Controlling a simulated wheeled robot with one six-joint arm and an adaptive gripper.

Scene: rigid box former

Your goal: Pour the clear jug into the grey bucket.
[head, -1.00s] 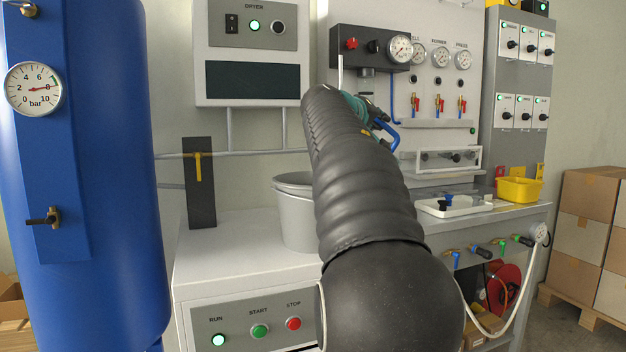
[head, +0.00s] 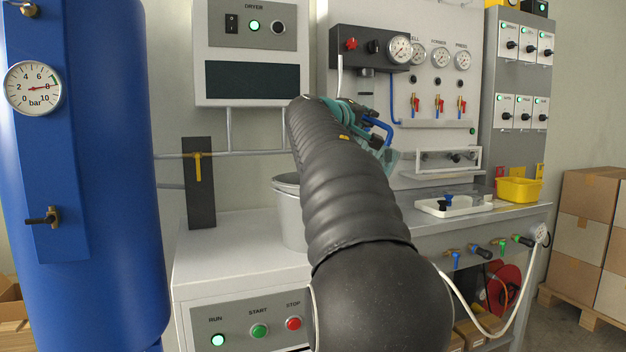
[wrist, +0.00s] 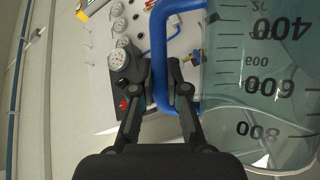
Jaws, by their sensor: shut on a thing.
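The clear jug (wrist: 262,75) has a blue handle (wrist: 158,62) and dark scale marks, and fills the right of the wrist view. In the head view, part of the jug (head: 388,159) shows behind my arm, seemingly tilted; the rest is hidden. My gripper (wrist: 160,88) is shut on the blue handle. The grey bucket (head: 291,222) stands on the white cabinet top, its right side hidden by my arm. The jug is above and to the right of the bucket in the head view. I cannot tell how much liquid is in the jug.
A blue tank (head: 100,270) stands at the left. The dryer box (head: 252,80) and a panel with gauges (head: 399,48) are on the wall behind. A white tray (head: 470,209) and a yellow bin (head: 518,190) sit on the right bench. The cabinet top (head: 235,250) is clear left of the bucket.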

